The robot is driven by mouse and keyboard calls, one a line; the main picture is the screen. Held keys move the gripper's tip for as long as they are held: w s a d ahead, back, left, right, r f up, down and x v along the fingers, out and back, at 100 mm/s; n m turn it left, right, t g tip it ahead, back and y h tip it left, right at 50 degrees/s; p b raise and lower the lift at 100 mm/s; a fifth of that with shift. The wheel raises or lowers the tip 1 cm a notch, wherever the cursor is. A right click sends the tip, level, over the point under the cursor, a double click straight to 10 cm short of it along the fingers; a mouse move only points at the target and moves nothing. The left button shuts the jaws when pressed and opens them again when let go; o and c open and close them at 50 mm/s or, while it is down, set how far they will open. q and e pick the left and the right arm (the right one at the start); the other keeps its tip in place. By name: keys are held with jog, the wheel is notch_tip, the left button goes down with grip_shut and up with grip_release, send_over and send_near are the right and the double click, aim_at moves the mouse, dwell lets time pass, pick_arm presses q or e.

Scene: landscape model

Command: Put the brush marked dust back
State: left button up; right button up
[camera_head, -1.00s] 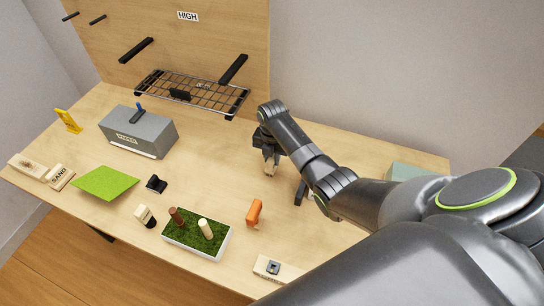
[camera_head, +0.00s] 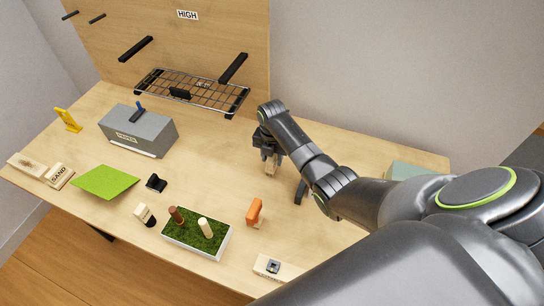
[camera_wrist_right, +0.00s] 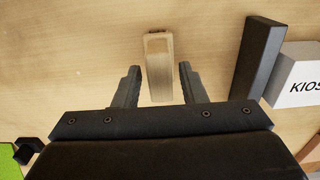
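I cannot read the word dust on anything in view. A pale wooden piece (camera_wrist_right: 159,68) stands between the fingers of my right gripper (camera_wrist_right: 158,75) in the right wrist view. There is a gap on either side of it, and its marking does not show. In the head view the right gripper (camera_head: 268,150) is low over the middle of the table, with the pale piece partly hidden below it. A small block with a white top and black end (camera_head: 145,214) lies at the front. The wire rack (camera_head: 205,92) is on the back board. My left gripper is out of view.
A grey box (camera_head: 150,136), a green sheet (camera_head: 105,181) and a planter with grass and two pegs (camera_head: 222,250) stand to the left. An orange piece (camera_head: 254,212) is front of centre. A dark bar (camera_wrist_right: 257,58) and a white lettered block (camera_wrist_right: 297,82) lie right of the gripper.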

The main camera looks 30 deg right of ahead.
jog(key=shift+o, duration=0.7)
notch_tip(320, 180, up, 17)
jog(key=p, duration=0.3)
jog(key=shift+r, duration=0.2)
jog(key=shift+f, duration=0.1)
